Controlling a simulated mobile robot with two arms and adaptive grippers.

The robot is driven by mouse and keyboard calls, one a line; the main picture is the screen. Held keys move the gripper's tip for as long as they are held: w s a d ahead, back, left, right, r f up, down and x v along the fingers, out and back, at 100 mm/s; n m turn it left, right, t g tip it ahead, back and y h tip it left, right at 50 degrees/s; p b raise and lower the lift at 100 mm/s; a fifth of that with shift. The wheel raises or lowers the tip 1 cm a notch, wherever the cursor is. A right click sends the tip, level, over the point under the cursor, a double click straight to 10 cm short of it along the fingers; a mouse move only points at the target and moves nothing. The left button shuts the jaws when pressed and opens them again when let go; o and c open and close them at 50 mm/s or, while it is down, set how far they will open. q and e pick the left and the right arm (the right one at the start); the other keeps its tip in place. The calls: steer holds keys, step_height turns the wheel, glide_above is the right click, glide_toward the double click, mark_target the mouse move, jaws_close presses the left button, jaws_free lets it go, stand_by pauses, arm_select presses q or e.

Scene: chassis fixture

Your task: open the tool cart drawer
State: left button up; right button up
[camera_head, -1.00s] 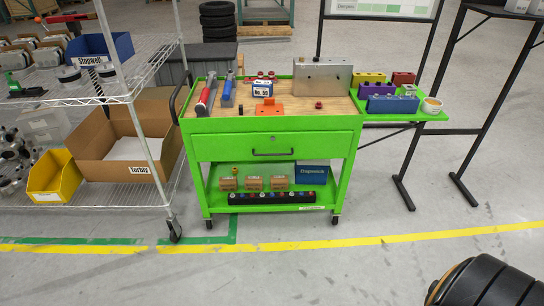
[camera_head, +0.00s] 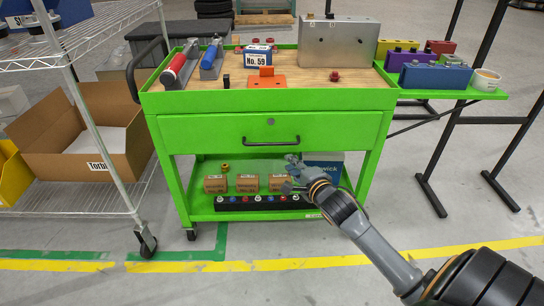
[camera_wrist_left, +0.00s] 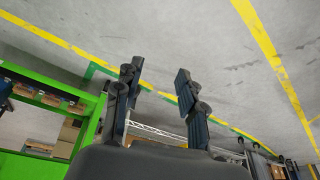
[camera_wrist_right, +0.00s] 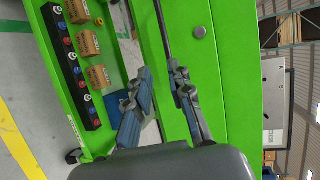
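The green tool cart (camera_head: 265,99) stands ahead of me. Its drawer (camera_head: 205,133) looks shut, with a round lock (camera_head: 270,121) above a dark bar handle (camera_head: 270,141). My right gripper (camera_head: 292,172) is in front of the cart, just below the handle's right end. In the right wrist view, its fingers (camera_wrist_right: 162,82) are apart, with nothing between the tips. The handle (camera_wrist_right: 163,30) shows there beyond the tips, roughly in line with the gap. My left gripper (camera_wrist_left: 156,78) is open and empty over the floor. It is outside the head view.
A wire shelf (camera_head: 93,199) with a cardboard box (camera_head: 50,152) stands close on the left. Boxes and a black strip (camera_head: 262,203) fill the cart's lower shelf. A green side shelf (camera_head: 455,94) with dark stand legs is on the right. The floor in front is clear.

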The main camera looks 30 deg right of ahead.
steer(key=b, duration=0.2)
glide_toward(272, 144)
steer(key=a+x, duration=0.1)
steer(key=x, duration=0.3)
steer(key=shift+d+b+x, duration=0.2)
steer(key=shift+b+x, duration=0.1)
steer(key=shift+x, duration=0.8)
steer(key=shift+d+b+x, duration=0.2)
steer(key=shift+b+x, duration=0.05)
steer(key=shift+x, duration=0.85)
steer(key=shift+d+b+x, duration=0.2)
steer(key=shift+b+x, duration=0.1)
steer(key=shift+x, duration=0.8)
arm_select(q)
steer(key=w+d+r+t+h, duration=0.1)
steer(key=w+d+r+t, duration=0.1)
steer(key=w+r+t, duration=0.2)
steer(key=w+d+r+t+h, duration=0.1)
steer(key=w+d+r+t, duration=0.2)
steer(key=w, duration=0.7)
steer(key=shift+w+r+t+h, duration=0.2)
steer(key=shift+r+t+h, duration=0.1)
steer(key=shift+r+t, duration=1)
arm_select(e)
steer(key=shift+s+f, duration=0.1)
jaws_close()
arm_select(q)
steer(key=shift+d+f, duration=0.1)
